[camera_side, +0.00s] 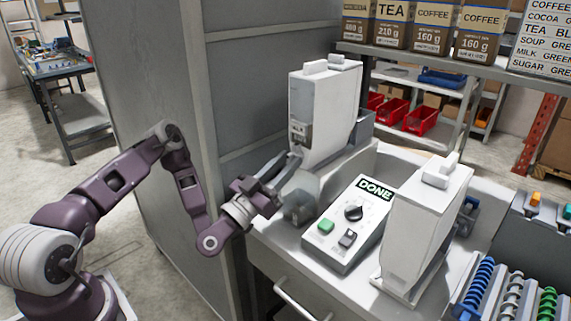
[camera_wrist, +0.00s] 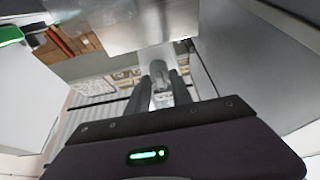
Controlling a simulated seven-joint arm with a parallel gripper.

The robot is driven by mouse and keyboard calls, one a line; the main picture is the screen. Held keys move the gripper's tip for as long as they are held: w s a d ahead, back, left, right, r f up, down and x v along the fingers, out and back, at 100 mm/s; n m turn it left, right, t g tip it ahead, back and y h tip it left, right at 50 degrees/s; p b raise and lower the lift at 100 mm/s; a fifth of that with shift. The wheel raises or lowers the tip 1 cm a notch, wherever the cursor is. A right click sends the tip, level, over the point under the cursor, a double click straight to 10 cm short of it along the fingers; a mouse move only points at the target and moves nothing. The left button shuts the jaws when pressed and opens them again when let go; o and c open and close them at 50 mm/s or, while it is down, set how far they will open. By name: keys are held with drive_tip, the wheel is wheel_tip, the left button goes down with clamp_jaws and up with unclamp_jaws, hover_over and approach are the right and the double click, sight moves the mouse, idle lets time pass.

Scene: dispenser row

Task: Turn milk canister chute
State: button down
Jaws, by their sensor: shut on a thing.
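The milk canister (camera_side: 325,110) is a tall white container with a grey front strip and a partly readable dark label. It stands at the back of the counter. My gripper (camera_side: 289,166) reaches in from the left, below the label, and is shut on the chute. In the wrist view, my gripper (camera_wrist: 165,82) has its two dark fingers on either side of the grey chute (camera_wrist: 160,54), under the canister's pale underside (camera_wrist: 145,28). The fingers hide part of the chute.
A control box (camera_side: 345,225) with a DONE display, a dial and buttons stands right of the chute. A second white canister (camera_side: 425,225) stands at the front right. A grey cabinet wall (camera_side: 150,90) is close on the left. Racks of coloured coils (camera_side: 510,300) lie at far right.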

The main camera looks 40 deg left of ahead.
drive_tip(key=c, duration=1.5)
unclamp_jaws()
